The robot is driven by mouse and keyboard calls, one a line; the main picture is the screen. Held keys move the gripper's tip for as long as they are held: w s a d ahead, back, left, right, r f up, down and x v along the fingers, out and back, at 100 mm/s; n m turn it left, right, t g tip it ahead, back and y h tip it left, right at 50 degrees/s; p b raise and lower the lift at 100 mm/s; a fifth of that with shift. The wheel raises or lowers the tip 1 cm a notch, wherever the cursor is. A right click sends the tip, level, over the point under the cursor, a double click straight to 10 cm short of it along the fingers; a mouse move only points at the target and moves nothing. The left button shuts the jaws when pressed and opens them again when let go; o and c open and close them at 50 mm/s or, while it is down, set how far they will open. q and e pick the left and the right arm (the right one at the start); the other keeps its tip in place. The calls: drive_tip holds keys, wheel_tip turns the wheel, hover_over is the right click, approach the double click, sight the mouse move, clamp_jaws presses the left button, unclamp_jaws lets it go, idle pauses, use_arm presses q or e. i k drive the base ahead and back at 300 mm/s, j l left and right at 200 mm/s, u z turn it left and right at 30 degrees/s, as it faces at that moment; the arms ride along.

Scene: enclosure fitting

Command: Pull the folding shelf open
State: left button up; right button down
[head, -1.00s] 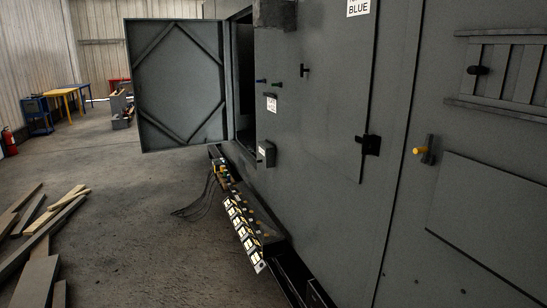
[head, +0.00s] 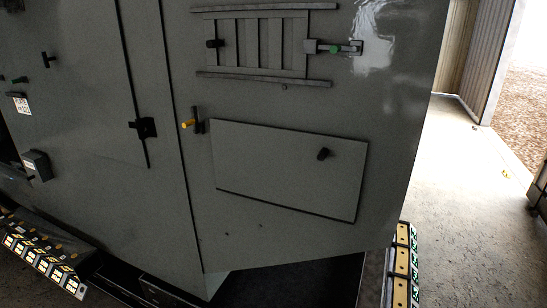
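A flat grey rectangular panel with dark edges, apparently the folding shelf (head: 275,168), lies flat against the enclosure wall, right of centre in the head view. A black knob (head: 323,154) sticks out from its upper right part. Neither of my grippers is in view, and nothing is seen touching the panel.
Above the panel is a slatted frame (head: 265,45) with a black knob and a green-tipped latch (head: 335,49). A yellow-tipped handle (head: 187,124) is at its left. Terminal strips (head: 40,262) (head: 401,265) line the base. Open floor (head: 470,165) lies to the right.

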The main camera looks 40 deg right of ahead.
sight(321, 175)
drive_tip(key=z, duration=0.8)
